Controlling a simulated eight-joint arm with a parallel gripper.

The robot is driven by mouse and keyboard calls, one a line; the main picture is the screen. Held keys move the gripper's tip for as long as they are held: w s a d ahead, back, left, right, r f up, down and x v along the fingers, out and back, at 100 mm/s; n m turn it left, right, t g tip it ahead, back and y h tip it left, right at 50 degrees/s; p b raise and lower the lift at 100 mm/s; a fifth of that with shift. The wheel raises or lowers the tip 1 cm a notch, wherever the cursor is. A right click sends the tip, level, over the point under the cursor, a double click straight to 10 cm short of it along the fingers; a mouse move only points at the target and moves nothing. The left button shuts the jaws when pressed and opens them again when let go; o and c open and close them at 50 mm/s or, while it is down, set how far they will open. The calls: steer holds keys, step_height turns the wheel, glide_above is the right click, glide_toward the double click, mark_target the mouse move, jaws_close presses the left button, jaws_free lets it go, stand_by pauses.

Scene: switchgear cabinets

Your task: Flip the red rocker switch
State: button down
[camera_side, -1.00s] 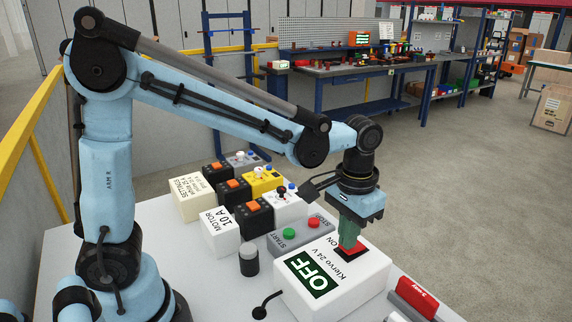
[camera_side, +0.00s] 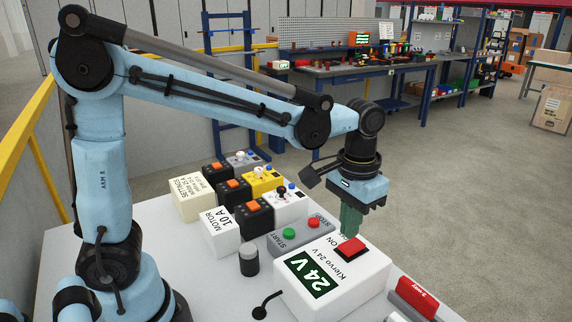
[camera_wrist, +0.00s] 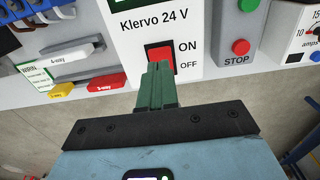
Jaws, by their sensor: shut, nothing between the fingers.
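The red rocker switch (camera_side: 350,249) sits on top of the white Klervo 24 V box (camera_side: 368,278). The box's dark green display (camera_side: 312,275) reads "24 V". In the wrist view the switch (camera_wrist: 159,54) lies beside the ON and OFF labels. My gripper (camera_side: 349,232) is shut and empty, with its green fingers pointing down just behind the switch. In the wrist view its fingertips (camera_wrist: 158,68) overlap the lower part of the switch; I cannot tell whether they touch it.
A grey START/STOP box (camera_side: 300,233) with green and red buttons stands behind the white box. Several boxes with orange rockers, a MOTOR 10 A box (camera_side: 221,232) and a dark cylinder (camera_side: 249,261) are to the left. A red item (camera_side: 416,297) lies at the front right.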

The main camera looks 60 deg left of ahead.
steer(key=shift+r, duration=1.9)
steer(key=s+a+f+t, duration=0.3)
steer(key=s+a+t, duration=0.4)
steer(key=a, duration=0.1)
steer(key=shift+s+a, duration=0.25)
steer(key=shift+s, duration=0.1)
step_height(320, 180, up, 10)
steer(key=n+g, duration=0.7)
steer(key=n, duration=1.1)
glide_above(343, 247)
steer(key=w+d, duration=0.1)
steer(key=w, duration=0.3)
steer(key=shift+w+r, duration=0.1)
